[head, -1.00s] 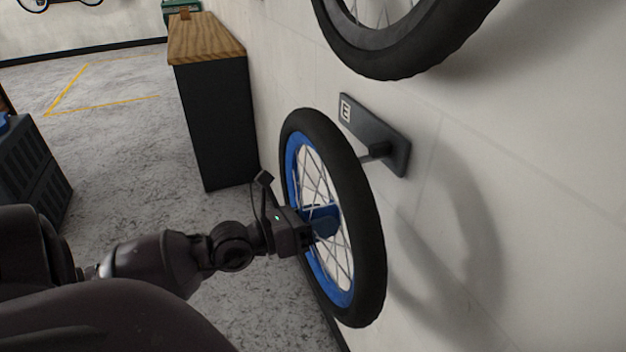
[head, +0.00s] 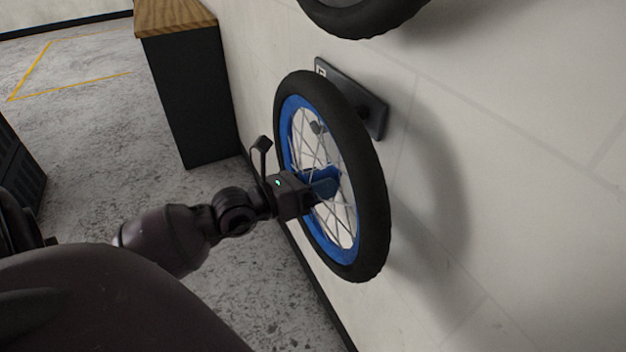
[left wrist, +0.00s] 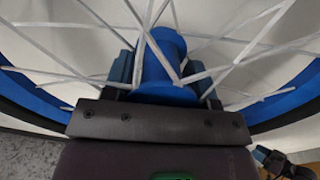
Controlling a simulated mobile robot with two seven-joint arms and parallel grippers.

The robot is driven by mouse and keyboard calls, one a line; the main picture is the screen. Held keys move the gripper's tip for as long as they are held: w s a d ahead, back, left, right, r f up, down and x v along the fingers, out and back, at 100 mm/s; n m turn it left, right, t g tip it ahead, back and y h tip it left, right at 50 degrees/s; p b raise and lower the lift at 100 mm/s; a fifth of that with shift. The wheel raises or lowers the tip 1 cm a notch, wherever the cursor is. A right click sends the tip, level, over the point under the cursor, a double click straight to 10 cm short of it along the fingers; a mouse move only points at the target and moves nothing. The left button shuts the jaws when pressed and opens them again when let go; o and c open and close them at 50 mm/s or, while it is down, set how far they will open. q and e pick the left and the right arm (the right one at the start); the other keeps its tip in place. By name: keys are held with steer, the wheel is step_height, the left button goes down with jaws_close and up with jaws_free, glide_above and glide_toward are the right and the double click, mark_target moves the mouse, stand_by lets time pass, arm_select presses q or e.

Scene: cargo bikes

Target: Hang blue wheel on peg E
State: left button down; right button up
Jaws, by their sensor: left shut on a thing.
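The blue wheel (head: 372,190), with a black tyre, blue rim and pale spokes, is upright beside the wall. My left gripper (head: 318,190) is shut on its blue hub, which fills the middle of the left wrist view (left wrist: 160,65) between the fingers. The peg E plate (head: 360,104) is on the wall behind the wheel's upper part; its label is partly covered by the tyre. Whether the rim touches the peg cannot be told.
Another black-tyred wheel (head: 365,16) hangs above on the wall. A dark cabinet with a wooden top (head: 195,95) stands against the wall at the left. A dark crate (head: 18,165) is at the left edge. The wall to the right is clear.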

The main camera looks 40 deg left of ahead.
arm_select(q)
steer(key=shift+w+d+r, duration=0.15)
steer(key=shift+w, duration=0.2)
steer(key=shift+w+d+f+b, duration=0.25)
steer(key=shift+w+f+b, duration=0.1)
steer(key=shift+w+f, duration=0.35)
steer(key=shift+f, duration=0.15)
stand_by(0.3)
steer(key=c, duration=0.5)
jaws_free()
steer(key=shift+s, duration=0.1)
steer(key=shift+c, duration=0.2)
steer(key=shift+o, duration=1)
steer(key=shift+f, duration=0.25)
steer(key=v, duration=1)
steer(key=shift+s+r, duration=0.15)
steer(key=shift+s, duration=0.25)
steer(key=shift+a, duration=0.1)
